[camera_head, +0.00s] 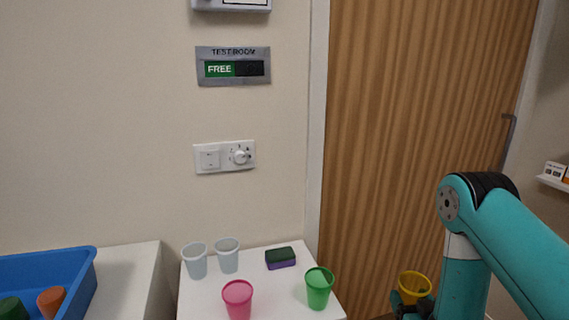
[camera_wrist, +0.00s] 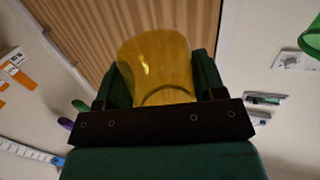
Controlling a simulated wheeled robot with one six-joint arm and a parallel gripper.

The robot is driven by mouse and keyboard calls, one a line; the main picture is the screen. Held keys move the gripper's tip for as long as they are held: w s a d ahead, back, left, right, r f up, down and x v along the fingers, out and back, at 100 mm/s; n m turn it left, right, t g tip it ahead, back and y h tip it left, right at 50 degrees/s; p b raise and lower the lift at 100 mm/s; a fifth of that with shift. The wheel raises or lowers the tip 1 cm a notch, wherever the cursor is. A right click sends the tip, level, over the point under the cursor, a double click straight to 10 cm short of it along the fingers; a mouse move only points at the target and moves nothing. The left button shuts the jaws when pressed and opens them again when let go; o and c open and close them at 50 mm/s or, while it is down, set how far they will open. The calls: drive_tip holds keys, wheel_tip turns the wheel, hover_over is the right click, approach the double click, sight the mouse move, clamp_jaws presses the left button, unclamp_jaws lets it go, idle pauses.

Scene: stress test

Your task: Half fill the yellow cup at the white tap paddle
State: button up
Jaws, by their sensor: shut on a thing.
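The yellow cup (camera_head: 415,287) is at the lower right of the head view, in front of the wooden door. It also fills the middle of the wrist view (camera_wrist: 158,68), translucent, with a jaw on each side of it. My gripper (camera_head: 410,299) is shut on the yellow cup and holds it in the air, to the right of the white table. In the wrist view my gripper (camera_wrist: 160,80) shows dark green jaws. What the cup contains cannot be told. No white tap paddle can be made out in either view.
A white table (camera_head: 273,294) bears two pale cups (camera_head: 195,262), a pink cup (camera_head: 238,299), a green cup (camera_head: 318,288) and a sponge (camera_head: 281,258). A blue crate (camera_head: 60,262) stands at left. A wall switch plate (camera_head: 225,157) and the wooden door (camera_head: 400,130) are behind.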

drive_tip(key=shift+s+f, duration=0.3)
drive_tip(key=shift+f, duration=0.1)
drive_tip(key=shift+r, duration=0.1)
wheel_tip(320, 180, up, 17)
drive_tip(key=p, duration=1.7)
drive_tip(key=shift+a, duration=0.1)
